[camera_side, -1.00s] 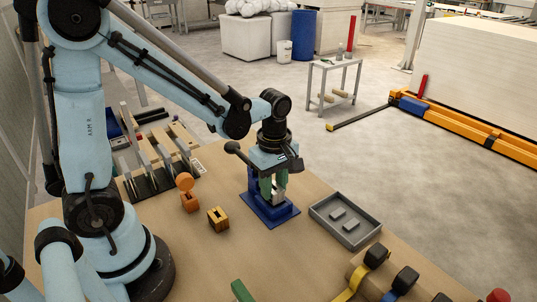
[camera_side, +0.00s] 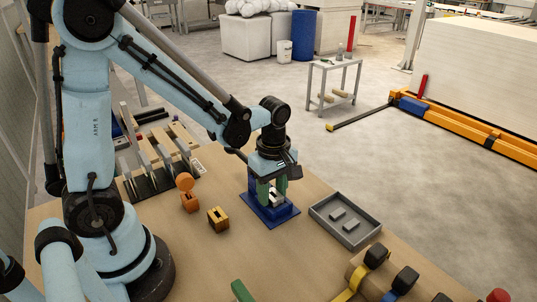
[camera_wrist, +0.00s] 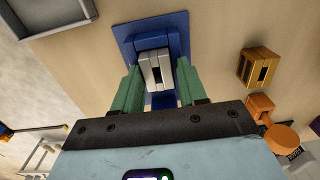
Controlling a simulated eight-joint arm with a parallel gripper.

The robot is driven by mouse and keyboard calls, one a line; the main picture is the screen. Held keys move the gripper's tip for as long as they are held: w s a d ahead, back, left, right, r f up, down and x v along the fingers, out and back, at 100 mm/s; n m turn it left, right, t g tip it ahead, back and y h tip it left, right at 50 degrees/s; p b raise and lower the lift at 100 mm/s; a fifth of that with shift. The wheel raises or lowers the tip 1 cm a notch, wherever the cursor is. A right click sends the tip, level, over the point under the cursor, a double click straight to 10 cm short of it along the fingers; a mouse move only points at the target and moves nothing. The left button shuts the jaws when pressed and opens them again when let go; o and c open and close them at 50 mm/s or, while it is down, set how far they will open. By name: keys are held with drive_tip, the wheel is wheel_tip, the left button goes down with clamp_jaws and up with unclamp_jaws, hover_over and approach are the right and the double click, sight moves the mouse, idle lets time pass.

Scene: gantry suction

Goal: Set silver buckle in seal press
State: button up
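The silver buckle (camera_wrist: 157,68) is a small, pale ribbed block sitting in the blue seal press (camera_wrist: 126,30). In the side view the buckle (camera_side: 275,198) shows low between my green fingers, in the blue press (camera_side: 263,214). My gripper (camera_side: 273,195) is right over the press, pointing down. In the wrist view my gripper (camera_wrist: 159,82) has its fingers apart, one on each side of the buckle, with what looks like a narrow gap. The buckle's underside and its seat are hidden.
A grey tray (camera_side: 318,212) with small grey blocks lies right of the press. A brass slotted block (camera_side: 218,219) and an orange piece (camera_side: 189,202) stand to its left. Black-knobbed levers (camera_side: 376,256) are at the front right. Bare tabletop lies in front of the press.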

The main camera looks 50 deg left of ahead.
drive_tip(key=shift+w+r, duration=0.1)
drive_tip(key=shift+w, duration=0.15)
wheel_tip(320, 180, up, 12)
drive_tip(key=shift+s, duration=0.2)
idle(0.4)
drive_tip(key=s+m+t, duration=0.1)
drive_tip(key=m+t, duration=0.1)
drive_tip(key=m, duration=0.4)
drive_tip(key=s+m+t, duration=0.1)
drive_tip(key=m+t, duration=0.2)
drive_tip(key=m, duration=0.3)
drive_tip(key=s+f+m+t, duration=0.1)
drive_tip(key=m+t, duration=0.1)
drive_tip(key=m, duration=0.4)
drive_tip(key=shift+s+f, duration=0.1)
drive_tip(key=shift+s, duration=0.3)
